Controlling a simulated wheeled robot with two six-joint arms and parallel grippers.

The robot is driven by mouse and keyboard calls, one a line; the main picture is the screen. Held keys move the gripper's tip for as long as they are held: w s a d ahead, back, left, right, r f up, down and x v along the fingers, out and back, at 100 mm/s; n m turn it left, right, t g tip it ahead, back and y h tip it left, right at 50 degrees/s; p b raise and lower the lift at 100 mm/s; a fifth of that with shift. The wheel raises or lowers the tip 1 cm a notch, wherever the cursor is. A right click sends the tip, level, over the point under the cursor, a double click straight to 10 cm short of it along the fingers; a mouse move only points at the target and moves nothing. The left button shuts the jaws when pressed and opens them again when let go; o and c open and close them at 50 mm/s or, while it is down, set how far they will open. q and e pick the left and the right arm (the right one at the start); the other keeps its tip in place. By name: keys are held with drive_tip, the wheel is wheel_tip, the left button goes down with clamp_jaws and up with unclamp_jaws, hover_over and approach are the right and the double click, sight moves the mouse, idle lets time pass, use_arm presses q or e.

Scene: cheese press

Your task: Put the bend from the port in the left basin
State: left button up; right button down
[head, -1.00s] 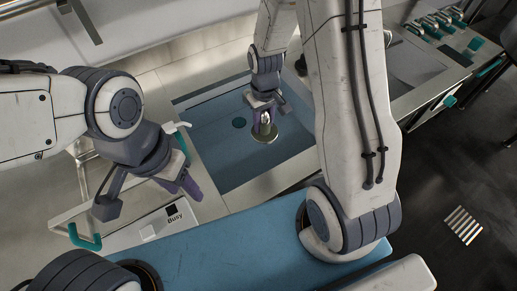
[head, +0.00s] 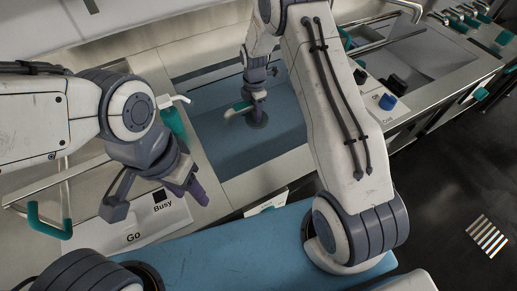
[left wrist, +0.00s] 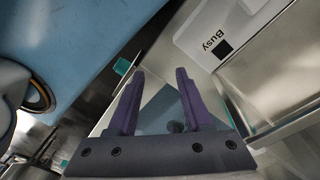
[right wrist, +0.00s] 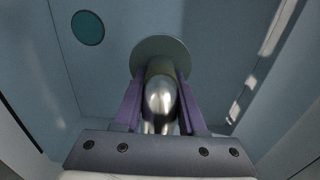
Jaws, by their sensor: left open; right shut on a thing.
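The bend (right wrist: 163,98) is a shiny curved metal pipe with a round grey flange. It is between the purple fingers of my right gripper (right wrist: 160,95), which is shut on it. In the head view my right gripper (head: 258,103) is over or inside the blue left basin (head: 245,155), with the flange (head: 257,119) pointing down. I cannot tell whether the flange touches the basin floor. The basin floor has a teal round spot (right wrist: 87,28), beside the bend. My left gripper (head: 192,187) is open and empty near the counter's front; its spread fingers show in the left wrist view (left wrist: 158,75).
A white panel marked Busy and Go (head: 150,220) lies near my left gripper. A second basin (head: 412,55) is at the right, with a blue knob (head: 387,101) before it. A teal handle (head: 48,222) sticks out at the left edge.

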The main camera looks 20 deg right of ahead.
drive_tip(key=s+a+f, duration=0.1)
drive_tip(key=s+f, duration=0.1)
drive_tip(key=s, duration=0.1)
drive_tip(key=s+a+f, duration=0.1)
drive_tip(key=s+a, duration=0.1)
drive_tip(key=s+a+f+p, duration=0.1)
drive_tip(key=s+f, duration=0.1)
drive_tip(key=s, duration=0.1)
drive_tip(key=shift+s+a+f, duration=0.3)
drive_tip(key=shift+f, duration=2)
drive_tip(key=shift+f, duration=0.1)
drive_tip(key=shift+c, duration=2.4)
unclamp_jaws()
drive_tip(key=shift+f, duration=0.1)
